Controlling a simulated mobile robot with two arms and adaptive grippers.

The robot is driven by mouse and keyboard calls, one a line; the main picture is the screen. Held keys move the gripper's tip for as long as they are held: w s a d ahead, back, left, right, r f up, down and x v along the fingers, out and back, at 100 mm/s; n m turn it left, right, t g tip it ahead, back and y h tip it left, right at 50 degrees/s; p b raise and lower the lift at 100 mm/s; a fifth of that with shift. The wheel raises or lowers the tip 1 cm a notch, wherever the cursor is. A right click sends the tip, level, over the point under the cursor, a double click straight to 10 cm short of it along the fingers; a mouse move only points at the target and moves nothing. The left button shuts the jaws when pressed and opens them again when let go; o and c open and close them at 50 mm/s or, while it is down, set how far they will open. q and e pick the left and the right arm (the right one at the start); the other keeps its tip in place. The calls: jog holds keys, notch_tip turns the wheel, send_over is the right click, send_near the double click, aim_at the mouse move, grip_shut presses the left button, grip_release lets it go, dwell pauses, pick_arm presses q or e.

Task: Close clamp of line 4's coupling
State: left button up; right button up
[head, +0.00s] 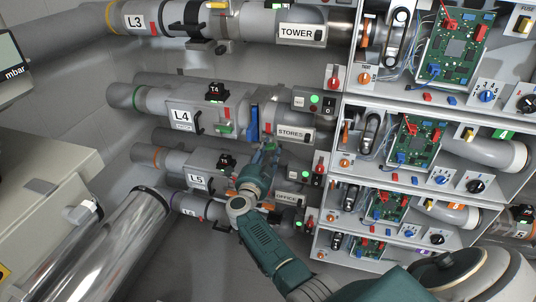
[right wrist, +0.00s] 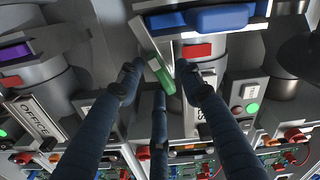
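Line 4's pipe carries an L4 label (head: 181,115) and a STORES label (head: 291,133) in the head view. Its coupling shows a blue part (head: 254,121) there, which appears large at the top of the right wrist view (right wrist: 222,18). A pale lever with a green grip (right wrist: 160,75) hangs beside the coupling's red plate (right wrist: 197,51) in that view. My right gripper (head: 264,158) is just below line 4's coupling. In the right wrist view its dark fingers (right wrist: 160,80) are spread around the green grip, with gaps visible. My left gripper is not in view.
Line 5's pipe, labelled L5 (head: 197,182), runs close below, with its OFFICE label (head: 287,200) near my right arm. Line 3's pipe (head: 245,21) runs above. A switch box (head: 314,102) and shelves of circuit boards (head: 411,139) crowd the right side.

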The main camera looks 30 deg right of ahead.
grip_shut()
jog(key=m+b, duration=0.3)
jog(key=m, duration=0.1)
jog(key=shift+a+f, duration=0.1)
jog(key=shift+f, duration=0.05)
grip_release()
dwell(0.3)
